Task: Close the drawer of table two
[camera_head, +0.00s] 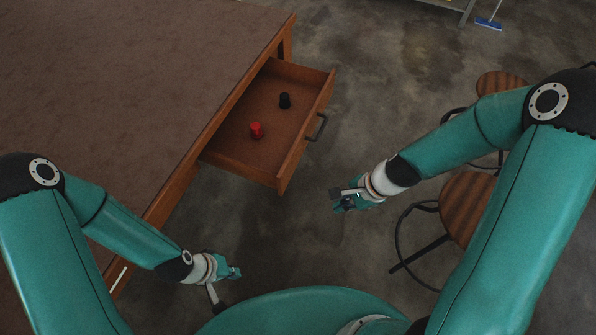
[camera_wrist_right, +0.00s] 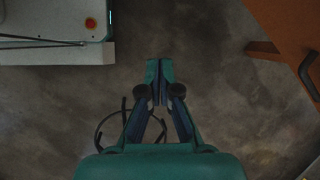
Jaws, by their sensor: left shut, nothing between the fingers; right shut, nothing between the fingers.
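In the head view an open wooden drawer (camera_head: 228,157) sticks out from the right side of the brown-topped table (camera_head: 130,70). The dark handle (camera_head: 318,127) is on the drawer's outer front. My right gripper (camera_head: 336,200) is shut and empty, to the right of and below the drawer front, apart from it. My left gripper (camera_head: 238,273) is shut and empty beside the table's near end, below the drawer. The right wrist view shows my right gripper (camera_wrist_right: 159,62) with its fingers together and a drawer corner (camera_wrist_right: 270,52) at upper right.
Wooden stools (camera_head: 466,205) with dark metal frames stand to the right, partly behind my right arm. A blue broom head (camera_head: 488,24) and a shelf edge (camera_head: 450,5) are at the far top right. Bare concrete floor lies between the drawer and the stools.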

